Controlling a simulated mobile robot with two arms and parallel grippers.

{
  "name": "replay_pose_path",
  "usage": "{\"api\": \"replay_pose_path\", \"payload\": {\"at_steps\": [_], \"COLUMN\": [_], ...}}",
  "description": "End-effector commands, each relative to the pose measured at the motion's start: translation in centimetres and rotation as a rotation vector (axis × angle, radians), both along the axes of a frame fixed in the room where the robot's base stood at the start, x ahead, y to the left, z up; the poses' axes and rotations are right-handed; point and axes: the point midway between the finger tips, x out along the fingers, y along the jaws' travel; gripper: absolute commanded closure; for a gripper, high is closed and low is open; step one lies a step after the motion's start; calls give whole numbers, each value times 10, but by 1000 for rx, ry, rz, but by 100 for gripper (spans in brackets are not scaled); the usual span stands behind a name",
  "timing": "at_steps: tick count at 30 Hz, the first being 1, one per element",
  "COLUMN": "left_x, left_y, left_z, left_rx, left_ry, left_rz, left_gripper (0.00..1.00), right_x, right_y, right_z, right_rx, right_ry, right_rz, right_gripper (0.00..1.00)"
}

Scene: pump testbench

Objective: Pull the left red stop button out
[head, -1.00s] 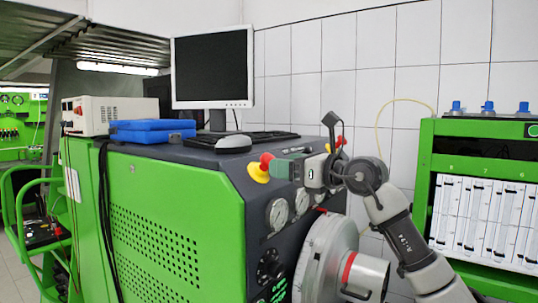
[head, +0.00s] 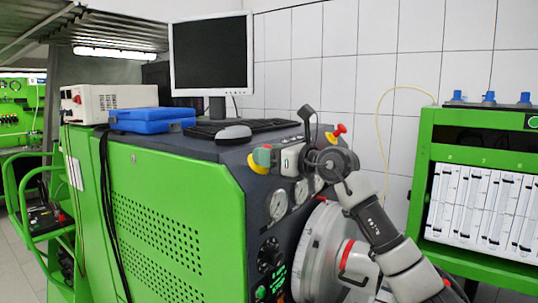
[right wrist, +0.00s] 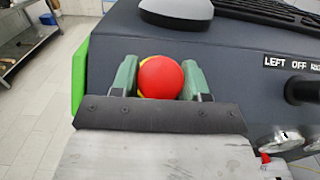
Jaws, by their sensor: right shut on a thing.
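The left red stop button (right wrist: 160,77) sits between the green fingertips of my right gripper (right wrist: 158,80) in the right wrist view. A little of its yellow base shows beside the red knob. In the head view the yellow base (head: 261,158) is on the dark sloped panel's left end, and my right gripper (head: 268,155) covers most of the red knob. The gripper is shut on the knob, with a finger on each side. Whether the knob is pulled out is not clear. My left gripper is in neither view.
A second red stop button (head: 339,130) is farther right, behind my right wrist. Gauges (head: 278,205) line the panel below. A mouse (head: 233,133), keyboard (head: 250,127), monitor (head: 212,55) and blue case (head: 152,120) stand on top of the green bench (head: 190,185).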

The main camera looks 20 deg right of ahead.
Motion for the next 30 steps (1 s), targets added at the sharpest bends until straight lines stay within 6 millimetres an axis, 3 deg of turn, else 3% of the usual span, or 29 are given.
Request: {"api": "replay_pose_path", "payload": {"at_steps": [1, 4, 17, 18, 23, 30], "left_x": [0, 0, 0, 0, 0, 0], "left_y": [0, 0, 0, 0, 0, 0], "left_z": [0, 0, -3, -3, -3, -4], "left_rx": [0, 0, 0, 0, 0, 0], "left_ry": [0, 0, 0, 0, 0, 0], "left_rz": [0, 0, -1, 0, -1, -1], "left_gripper": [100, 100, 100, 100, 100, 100], "right_x": [0, 0, -9, -10, -9, -9], "right_y": [0, 0, -8, -8, -8, -8], "right_z": [0, 0, 14, 14, 13, 12], "right_rx": [0, 0, 2, 2, 2, 1], "right_ry": [0, 0, -4, -5, -2, -1], "right_rz": [0, 0, -1, -1, -1, -1], "right_gripper": [85, 98, 98, 54, 31, 31]}}
